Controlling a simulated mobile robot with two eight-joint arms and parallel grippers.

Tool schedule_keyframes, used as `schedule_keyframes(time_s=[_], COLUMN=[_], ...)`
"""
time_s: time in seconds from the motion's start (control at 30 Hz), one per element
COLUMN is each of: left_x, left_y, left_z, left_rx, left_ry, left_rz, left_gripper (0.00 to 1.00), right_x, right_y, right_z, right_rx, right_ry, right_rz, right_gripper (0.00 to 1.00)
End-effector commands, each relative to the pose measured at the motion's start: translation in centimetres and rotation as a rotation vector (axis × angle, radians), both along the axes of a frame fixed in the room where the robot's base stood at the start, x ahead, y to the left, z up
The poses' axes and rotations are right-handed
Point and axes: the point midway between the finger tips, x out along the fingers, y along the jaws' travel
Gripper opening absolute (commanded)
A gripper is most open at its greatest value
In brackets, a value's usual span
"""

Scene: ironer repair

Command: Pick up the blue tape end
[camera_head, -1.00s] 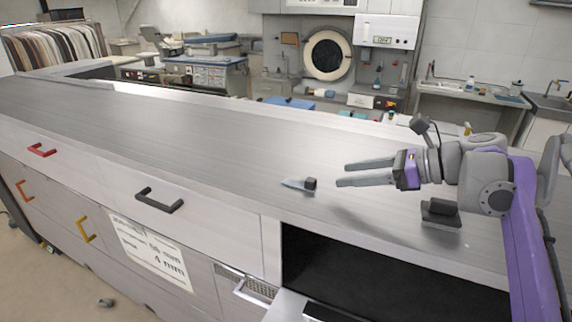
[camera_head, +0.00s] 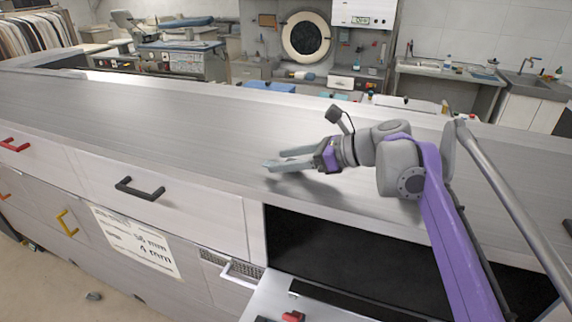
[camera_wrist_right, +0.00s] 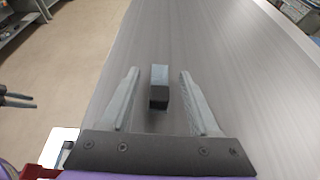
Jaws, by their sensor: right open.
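My right gripper (camera_head: 274,160) is open, low over the metal worktop (camera_head: 190,110). In the right wrist view, a small block with a blue-grey top and dark front (camera_wrist_right: 159,87) sits between the two spread fingers of the gripper (camera_wrist_right: 158,82). A gap shows on each side of it. It seems to be the tape end, but I see no clear blue strip there. In the head view I cannot make it out; the fingers seem to hide it. My left gripper is not clearly seen.
Below the worktop's front edge is a dark open compartment (camera_head: 340,235). An open drawer (camera_head: 270,295) below it holds a red item (camera_head: 293,316). Drawer handles, one black (camera_head: 139,189), stick out at the front. The worktop left of the gripper is clear.

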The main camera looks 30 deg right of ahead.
Motion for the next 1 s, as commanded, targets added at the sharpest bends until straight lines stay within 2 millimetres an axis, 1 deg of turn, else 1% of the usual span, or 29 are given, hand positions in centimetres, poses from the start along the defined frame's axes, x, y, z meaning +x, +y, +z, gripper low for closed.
schedule_keyframes(time_s=[0.23, 0.37, 0.4, 0.47, 0.5, 0.57, 0.6, 0.9, 1.0], left_x=[0.00, 0.00, 0.00, 0.00, 0.00, 0.00, 0.00, 0.00, 0.01], left_y=[0.00, 0.00, 0.00, 0.00, 0.00, 0.00, 0.00, 0.00, 0.00], left_z=[0.00, 0.00, 0.00, 0.00, 0.00, 0.00, 0.00, 0.00, 0.06], left_rx=[0.000, 0.000, 0.000, 0.000, 0.000, 0.000, 0.000, 0.000, 0.000], left_ry=[0.000, 0.000, 0.000, 0.000, 0.000, 0.000, 0.000, 0.000, 0.000], left_rz=[0.000, 0.000, 0.000, 0.000, 0.000, 0.000, 0.000, 0.000, 0.000], left_gripper=[0.50, 0.50, 0.50, 0.50, 0.50, 0.50, 0.50, 0.50, 0.50], right_x=[0.13, 0.11, 0.11, 0.11, 0.11, 0.11, 0.11, 0.10, 0.12], right_y=[0.11, 0.10, 0.10, 0.10, 0.10, 0.09, 0.09, 0.09, 0.08], right_z=[-0.07, -0.06, -0.06, -0.06, -0.06, -0.06, -0.06, -0.04, 0.40], right_rx=[0.000, 0.000, 0.000, 0.000, 0.000, 0.000, 0.000, 0.000, 0.000], right_ry=[0.000, 0.000, 0.000, 0.000, 0.000, 0.000, 0.000, 0.000, 0.000], right_rz=[0.000, 0.000, 0.000, 0.000, 0.000, 0.000, 0.000, 0.000, 0.000], right_gripper=[0.62, 0.39, 0.32, 0.21, 0.14, 0.03, 0.00, 0.00, 0.00])
